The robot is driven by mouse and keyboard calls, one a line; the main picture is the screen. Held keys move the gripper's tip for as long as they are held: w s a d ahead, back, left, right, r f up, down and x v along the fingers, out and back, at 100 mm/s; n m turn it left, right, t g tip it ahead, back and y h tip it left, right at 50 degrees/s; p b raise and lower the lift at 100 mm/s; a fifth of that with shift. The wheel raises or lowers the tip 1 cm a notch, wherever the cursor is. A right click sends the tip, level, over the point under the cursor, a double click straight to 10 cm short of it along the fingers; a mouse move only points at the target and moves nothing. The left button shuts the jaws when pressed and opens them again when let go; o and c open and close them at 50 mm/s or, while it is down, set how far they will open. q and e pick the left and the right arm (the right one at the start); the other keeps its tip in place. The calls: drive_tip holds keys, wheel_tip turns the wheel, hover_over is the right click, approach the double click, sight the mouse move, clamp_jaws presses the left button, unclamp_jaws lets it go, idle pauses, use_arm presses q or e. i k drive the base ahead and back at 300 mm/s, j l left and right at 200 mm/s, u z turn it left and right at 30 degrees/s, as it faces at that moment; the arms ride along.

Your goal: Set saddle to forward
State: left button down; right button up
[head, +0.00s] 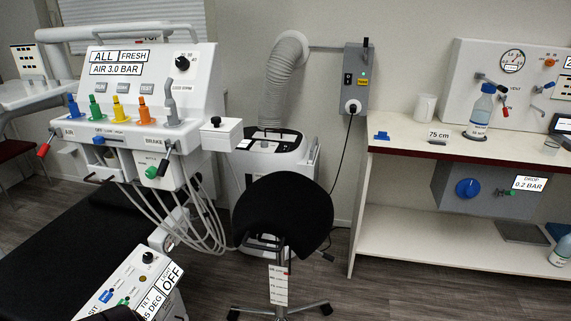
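A black saddle (284,215) tops a stool in the middle of the head view, between the dental unit and the counter. It stands on a thin column above a wheeled base (318,308). A white label strip (278,286) with several lines hangs at the column; its text is too small to read. A small dark lever (326,256) sticks out low on the right, below the seat. I cannot tell which way the saddle is set. Neither of my grippers can be made out. A black shape at the bottom left edge is cut off and unclear.
A dental unit (152,62) with coloured handpieces and hanging hoses stands left, above a black chair (60,250). A control box (140,280) sits at the lower left. A white suction machine (268,150) is close behind the stool. A counter (400,140) stands right, with floor clear before it.

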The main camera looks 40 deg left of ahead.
sight(290, 207)
drive_tip(key=u, duration=1.6)
drive_tip(key=i+l, duration=0.1)
drive_tip(key=i, duration=0.2)
